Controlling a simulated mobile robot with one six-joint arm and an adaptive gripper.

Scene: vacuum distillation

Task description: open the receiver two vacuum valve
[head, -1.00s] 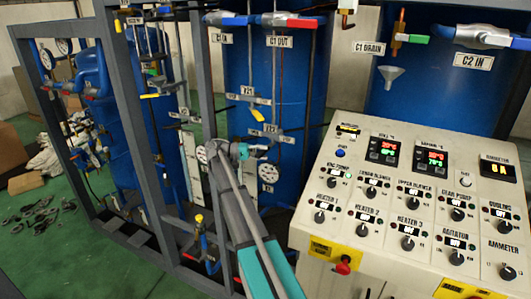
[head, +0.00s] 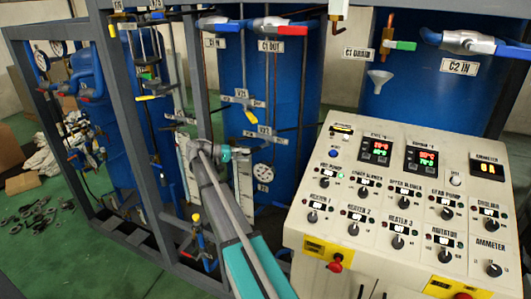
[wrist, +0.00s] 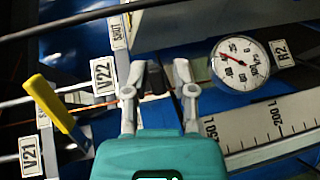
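My gripper (head: 242,152) is beside the blue tank behind the frame, just above the round gauge (head: 263,171). In the wrist view its two grey fingers (wrist: 158,78) stand apart above the teal body. A dark piece shows between them; I cannot tell what it is. A yellow-handled valve (wrist: 52,106) lies left of the fingers, between tags V22 (wrist: 103,76) and V21 (wrist: 30,155); the handle is tilted and apart from the fingers. The head view also shows this yellow handle (head: 251,117), above my gripper. No tag clearly names the receiver two vacuum valve.
The gauge tagged R2 (wrist: 241,63) and a litre scale (wrist: 270,130) lie right of the fingers. Thin pipes cross nearby. Grey frame posts (head: 130,120) stand left of my arm. The control panel (head: 400,200) stands at the right.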

